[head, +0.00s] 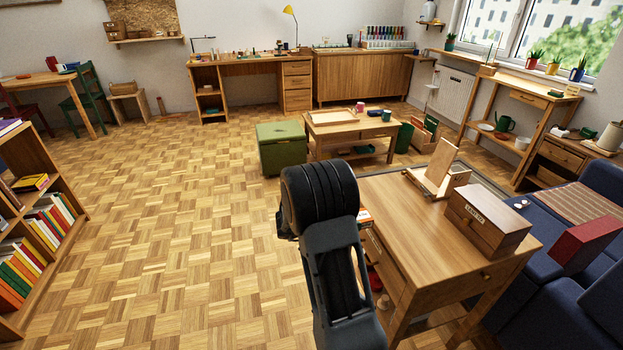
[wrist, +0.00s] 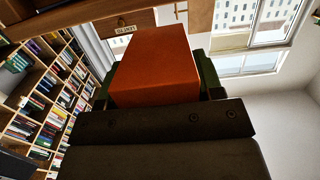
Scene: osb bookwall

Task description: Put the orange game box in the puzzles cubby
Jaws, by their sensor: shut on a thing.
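The orange game box (wrist: 157,68) fills the middle of the wrist view, between the dark fingers of my gripper (wrist: 158,92). My gripper is shut on it. In the head view my black arm hides the gripper; only a small orange and white patch shows at the arm's right edge, and I cannot tell whether it is the box. I cannot make out a cubby marked for puzzles in either view.
A wooden table (head: 410,235) stands right of my arm, bearing a labelled brown box (head: 487,220) and a wooden stand (head: 438,172). A bookcase (head: 42,165) is at the left. A green ottoman (head: 282,148) stands ahead. Open parquet floor (head: 180,200) lies between.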

